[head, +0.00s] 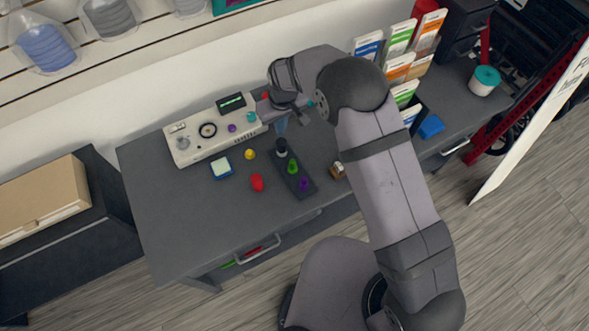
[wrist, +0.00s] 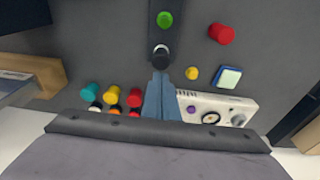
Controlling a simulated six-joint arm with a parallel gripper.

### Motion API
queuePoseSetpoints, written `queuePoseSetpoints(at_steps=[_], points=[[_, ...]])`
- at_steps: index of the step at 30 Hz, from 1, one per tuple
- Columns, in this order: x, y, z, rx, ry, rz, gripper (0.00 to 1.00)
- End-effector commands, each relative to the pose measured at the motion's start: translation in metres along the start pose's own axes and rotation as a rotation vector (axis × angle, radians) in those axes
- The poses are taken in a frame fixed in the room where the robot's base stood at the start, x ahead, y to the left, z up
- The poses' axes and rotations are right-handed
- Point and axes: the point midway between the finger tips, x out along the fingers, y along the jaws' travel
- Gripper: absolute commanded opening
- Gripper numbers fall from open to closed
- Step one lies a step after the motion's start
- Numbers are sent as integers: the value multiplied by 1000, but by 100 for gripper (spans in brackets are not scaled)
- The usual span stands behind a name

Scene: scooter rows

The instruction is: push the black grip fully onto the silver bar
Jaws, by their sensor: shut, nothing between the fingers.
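The black grip (head: 281,146) stands at the far end of a dark narrow base on the desk. A pale silver ring shows at it, likely part of the silver bar; how far the grip sits on the bar I cannot tell. The grip (wrist: 160,60) also shows in the wrist view, just beyond my fingertips. My gripper (head: 281,126) is shut and empty, its fingers pointing down close to the grip. In the wrist view the closed fingertips (wrist: 160,76) line up with the grip; whether they touch it I cannot tell.
A green knob (head: 293,167) and a purple one (head: 304,184) share the dark base (head: 310,193). A red piece (head: 257,183), yellow knob (head: 250,154) and blue-white block (head: 221,168) lie left. A beige device (head: 190,152) stands behind. The desk's left front is clear.

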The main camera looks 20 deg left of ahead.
Motion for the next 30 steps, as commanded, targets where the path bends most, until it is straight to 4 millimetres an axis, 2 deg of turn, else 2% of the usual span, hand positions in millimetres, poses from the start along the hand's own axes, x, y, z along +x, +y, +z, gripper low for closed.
queuePoseSetpoints(at_steps=[3, 11, 28, 30], points=[[-14, 0, -2, 0, 0, 0, 0], [-33, 0, -5, 0, 0, 0, 0], [-34, 0, -5, 9, -2, 0, 0], [-31, 0, 5, 31, -29, -1, 0]])
